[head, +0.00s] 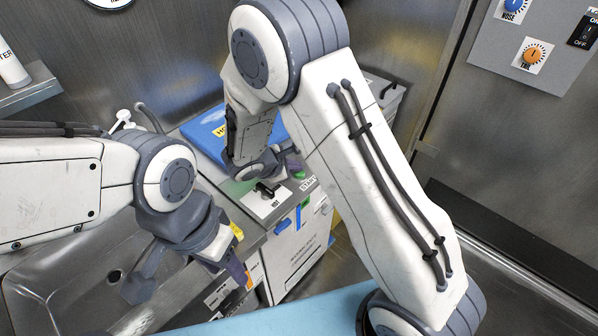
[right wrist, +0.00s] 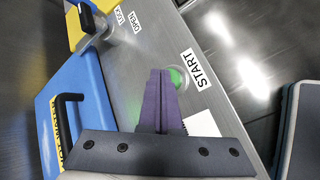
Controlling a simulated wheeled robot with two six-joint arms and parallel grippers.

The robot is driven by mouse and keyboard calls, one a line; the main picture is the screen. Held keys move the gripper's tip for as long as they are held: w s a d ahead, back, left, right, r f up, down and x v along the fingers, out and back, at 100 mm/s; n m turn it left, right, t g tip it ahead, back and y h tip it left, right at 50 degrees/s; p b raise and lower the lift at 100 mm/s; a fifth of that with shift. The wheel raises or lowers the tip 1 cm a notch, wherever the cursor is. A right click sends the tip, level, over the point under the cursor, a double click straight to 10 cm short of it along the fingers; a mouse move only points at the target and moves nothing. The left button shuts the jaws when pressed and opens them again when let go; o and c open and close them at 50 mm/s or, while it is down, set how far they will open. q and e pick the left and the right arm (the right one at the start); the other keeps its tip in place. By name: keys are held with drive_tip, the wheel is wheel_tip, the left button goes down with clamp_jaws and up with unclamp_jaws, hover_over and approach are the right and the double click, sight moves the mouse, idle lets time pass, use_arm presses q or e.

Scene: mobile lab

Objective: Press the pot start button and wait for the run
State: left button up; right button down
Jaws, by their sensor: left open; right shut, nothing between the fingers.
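The green start button (right wrist: 175,78) sits on the steel top of the pot unit beside the START label (right wrist: 203,70). A bit of the green button (head: 299,175) shows in the head view. My right gripper (right wrist: 160,74) is shut and empty, its purple fingertips overlapping the button's left part; I cannot tell if they touch it. In the head view my right gripper (head: 293,164) is partly hidden by my arm. The pot's blue lid (right wrist: 88,100) is down. My left gripper (head: 190,278) is open and empty over the sink side.
A black lever (head: 265,189) on a white plate is near my right gripper. The steel sink (head: 60,270) lies left. A control panel (head: 535,45) with knobs hangs at upper right.

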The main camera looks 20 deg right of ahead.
sight(296, 174)
drive_tip(key=shift+f+b, duration=0.3)
drive_tip(key=shift+r, duration=0.2)
idle(0.4)
drive_tip(key=shift+r+p, duration=0.6)
drive_tip(key=shift+r, duration=0.15)
wheel_tip(296, 174, up, 5)
drive_tip(key=p, duration=0.3)
drive_tip(key=shift+p, duration=0.3)
idle(0.4)
